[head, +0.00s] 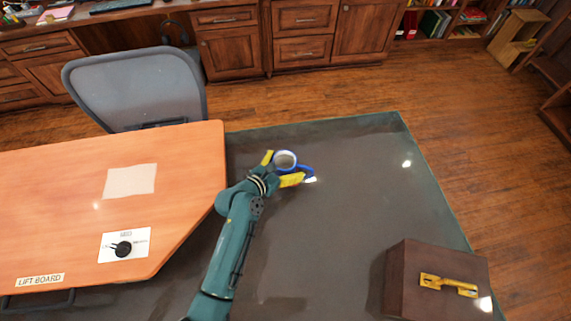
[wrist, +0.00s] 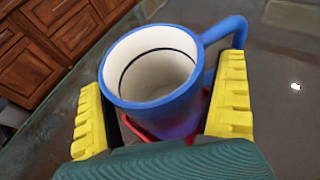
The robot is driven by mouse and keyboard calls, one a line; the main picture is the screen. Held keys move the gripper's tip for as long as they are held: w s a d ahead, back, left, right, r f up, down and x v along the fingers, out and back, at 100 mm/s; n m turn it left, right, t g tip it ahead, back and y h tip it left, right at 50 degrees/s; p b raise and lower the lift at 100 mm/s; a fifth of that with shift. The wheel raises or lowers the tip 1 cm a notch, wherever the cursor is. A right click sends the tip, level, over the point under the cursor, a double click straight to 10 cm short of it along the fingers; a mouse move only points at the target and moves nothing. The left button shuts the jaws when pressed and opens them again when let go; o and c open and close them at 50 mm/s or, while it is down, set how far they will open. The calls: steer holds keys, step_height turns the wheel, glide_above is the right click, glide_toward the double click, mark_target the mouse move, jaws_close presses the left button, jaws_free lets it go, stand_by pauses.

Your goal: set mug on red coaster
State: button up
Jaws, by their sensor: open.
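A blue mug (wrist: 165,75) with a white inside and a dark ring stands upright between my gripper's yellow fingers in the wrist view. Its handle points to the upper right. In the head view, the mug (head: 285,160) is at my arm's end, over the dark table. My gripper (wrist: 160,110) is open, one finger on each side of the mug; the head view also shows it (head: 280,168). Red edges of the red coaster (wrist: 138,131) show low around the mug's base. The rest of the coaster is hidden, so I cannot tell exactly how the mug sits on it.
An orange board (head: 60,200) labelled LIFT BOARD, with a dial (head: 123,249), lies left of my arm. A brown box (head: 410,280) with a gold handle stands front right. A grey chair (head: 140,85) is behind the board. The dark glass tabletop (head: 350,210) is clear right of my gripper.

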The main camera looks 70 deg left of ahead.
steer(key=shift+r, duration=0.1)
steer(key=shift+s+d+r, duration=0.1)
steer(key=shift+s+r, duration=0.15)
steer(key=p+v, duration=0.3)
steer(key=v, duration=0.8)
steer(key=shift+s, duration=0.15)
steer(key=shift+d, duration=0.1)
